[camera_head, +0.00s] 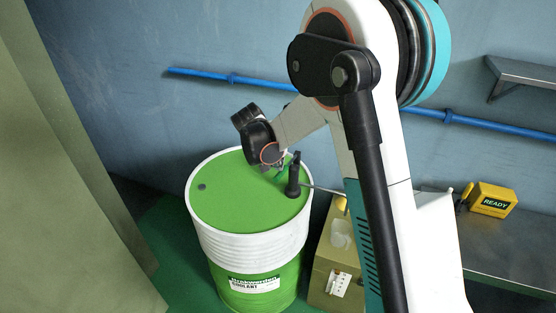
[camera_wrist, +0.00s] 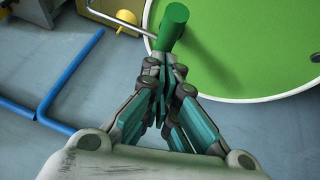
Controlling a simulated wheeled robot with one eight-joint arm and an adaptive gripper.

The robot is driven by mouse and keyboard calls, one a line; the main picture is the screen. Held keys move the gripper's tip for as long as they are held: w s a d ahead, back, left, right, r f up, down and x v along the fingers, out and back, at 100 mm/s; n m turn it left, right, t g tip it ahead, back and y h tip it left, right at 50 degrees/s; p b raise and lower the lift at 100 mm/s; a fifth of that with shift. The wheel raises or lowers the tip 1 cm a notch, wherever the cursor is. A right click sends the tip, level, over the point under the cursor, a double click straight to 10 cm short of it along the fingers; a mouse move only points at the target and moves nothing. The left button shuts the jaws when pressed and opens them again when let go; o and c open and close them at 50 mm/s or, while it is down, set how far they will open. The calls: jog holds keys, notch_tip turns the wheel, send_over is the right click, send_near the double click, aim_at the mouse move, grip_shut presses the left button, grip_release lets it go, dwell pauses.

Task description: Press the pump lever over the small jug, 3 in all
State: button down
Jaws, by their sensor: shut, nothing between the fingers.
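The pump (camera_head: 293,180) is a black upright body on top of the green and white drum (camera_head: 250,240). A thin metal spout (camera_head: 325,190) runs from it to the right. A green cylindrical handle (camera_wrist: 172,28), apparently the lever, is at the top middle of the wrist view. My gripper (camera_head: 278,171) is at the pump's left side, partly hidden by my wrist. In the wrist view its shut, empty fingers (camera_wrist: 163,78) are just below the green handle; I cannot tell whether they touch.
The olive box (camera_head: 322,275) stands right of the drum. A yellow READY box (camera_head: 492,199) sits on the grey bench (camera_head: 500,245) at the right. A blue pipe (camera_head: 205,75) runs along the wall. A large green panel (camera_head: 60,180) fills the left.

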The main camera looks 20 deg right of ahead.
jog(key=shift+f, duration=0.15)
notch_tip(320, 180, down, 11)
jog(key=s+a+t+h+b, duration=0.1)
jog(key=s+t+h+b, duration=0.1)
jog(key=b, duration=1.3)
jog(key=shift+s+a+f+t+h, duration=0.2)
jog(key=shift+s+a+t+h, duration=0.15)
jog(key=shift+t+h, duration=0.5)
jog(key=shift+f, duration=0.15)
